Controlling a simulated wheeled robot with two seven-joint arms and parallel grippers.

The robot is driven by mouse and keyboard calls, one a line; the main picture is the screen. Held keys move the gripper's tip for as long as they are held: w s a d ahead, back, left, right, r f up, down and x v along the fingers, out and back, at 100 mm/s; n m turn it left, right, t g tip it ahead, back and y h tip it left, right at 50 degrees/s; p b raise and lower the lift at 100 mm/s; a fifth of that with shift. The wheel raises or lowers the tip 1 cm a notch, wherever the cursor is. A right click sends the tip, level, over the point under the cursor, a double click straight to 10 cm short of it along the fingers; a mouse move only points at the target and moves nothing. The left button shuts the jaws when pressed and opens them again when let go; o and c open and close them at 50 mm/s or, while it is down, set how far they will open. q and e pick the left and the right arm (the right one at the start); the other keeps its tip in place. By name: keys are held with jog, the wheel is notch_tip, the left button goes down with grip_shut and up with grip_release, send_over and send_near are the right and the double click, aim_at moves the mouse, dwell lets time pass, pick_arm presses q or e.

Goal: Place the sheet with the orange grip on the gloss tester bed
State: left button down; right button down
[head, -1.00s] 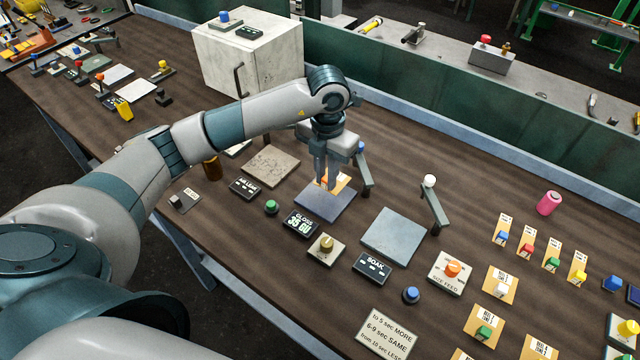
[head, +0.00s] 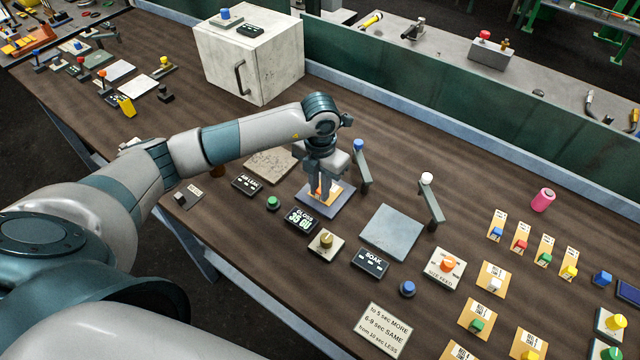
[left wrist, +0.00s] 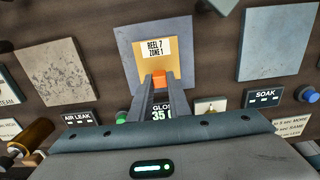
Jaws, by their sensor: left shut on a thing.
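The tan sheet (left wrist: 178,62) has a white label reading "REEL 7 ZONE 1" and a small orange grip (left wrist: 159,79). My left gripper (head: 321,198) points straight down and is shut on the orange grip, one finger on each side in the left wrist view. The sheet lies over the blue-grey gloss tester bed (head: 310,199), within its outline, with bed showing around it. I cannot tell whether it touches the bed or is just above. The gloss display (head: 301,220) in front of the bed reads 35 GU. My right gripper is not in view.
A bare grey plate (head: 390,231) lies right of the bed, a mottled plate (head: 270,164) left. Posts with a blue knob (head: 362,170) and a white knob (head: 430,205) stand close by. Several labelled sheets (head: 497,223) lie at right. A white cabinet (head: 255,60) stands behind.

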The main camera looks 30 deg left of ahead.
pick_arm(q)
jog(key=shift+f, duration=0.1)
jog(key=shift+f, duration=0.1)
jog(key=c, duration=1.7)
grip_release()
jog(key=shift+o, duration=0.2)
jog(key=shift+r, duration=0.25)
jog(key=shift+w+r+b, duration=0.1)
jog(key=shift+r+b, duration=0.1)
jog(key=shift+b, duration=0.1)
notch_tip(320, 180, up, 11)
jog(key=b, duration=0.4)
jog(key=shift+r, duration=0.2)
